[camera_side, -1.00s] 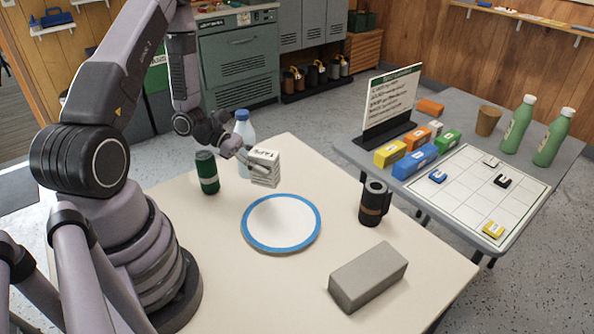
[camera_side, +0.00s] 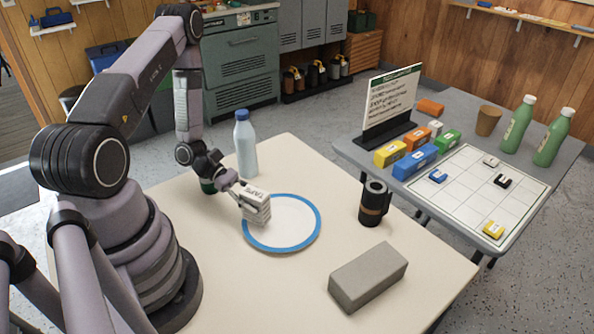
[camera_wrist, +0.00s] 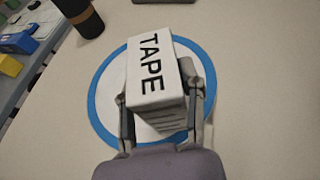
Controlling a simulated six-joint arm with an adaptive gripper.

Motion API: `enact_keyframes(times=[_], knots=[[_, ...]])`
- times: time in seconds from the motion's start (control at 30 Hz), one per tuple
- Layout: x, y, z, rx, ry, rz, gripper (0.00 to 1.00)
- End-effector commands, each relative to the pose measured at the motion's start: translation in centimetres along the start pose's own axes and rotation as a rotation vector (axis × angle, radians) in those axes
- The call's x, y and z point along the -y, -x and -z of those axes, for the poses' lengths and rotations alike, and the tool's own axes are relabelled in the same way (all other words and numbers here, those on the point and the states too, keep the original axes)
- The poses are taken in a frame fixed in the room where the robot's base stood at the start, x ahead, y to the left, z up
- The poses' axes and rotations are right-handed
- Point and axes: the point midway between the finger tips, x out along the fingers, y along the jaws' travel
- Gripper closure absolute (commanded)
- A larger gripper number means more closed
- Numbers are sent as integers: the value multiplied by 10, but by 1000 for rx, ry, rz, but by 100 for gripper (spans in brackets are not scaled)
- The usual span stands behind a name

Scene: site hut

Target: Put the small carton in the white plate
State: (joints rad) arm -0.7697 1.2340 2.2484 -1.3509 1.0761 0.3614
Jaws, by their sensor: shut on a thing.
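The small carton (camera_side: 256,204) is white with the word TAPE on its top. My gripper (camera_side: 246,198) is shut on it, with a finger on each side, as the wrist view also shows (camera_wrist: 164,95). The white plate (camera_side: 290,220) has a blue rim and lies flat on the cream table. It shows behind the carton in the wrist view (camera_wrist: 103,100). The carton is over the left part of the plate in the side view. I cannot tell whether its underside touches the plate.
A white bottle with a blue cap (camera_side: 245,145) stands behind my gripper. A green can (camera_side: 207,186) is partly hidden by my wrist. A dark cup (camera_side: 373,203) and a grey block (camera_side: 368,277) stand right of the plate. The table's front is clear.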

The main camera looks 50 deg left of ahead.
Motion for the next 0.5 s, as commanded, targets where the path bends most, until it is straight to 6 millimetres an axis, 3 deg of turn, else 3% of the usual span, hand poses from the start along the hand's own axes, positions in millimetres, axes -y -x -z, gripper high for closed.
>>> enact_keyframes(times=[0.37,0.4,0.5], knots=[[0,-4,8,0,1,0,92],[0,-3,8,0,0,0,58],[0,-3,8,0,0,0,45]])
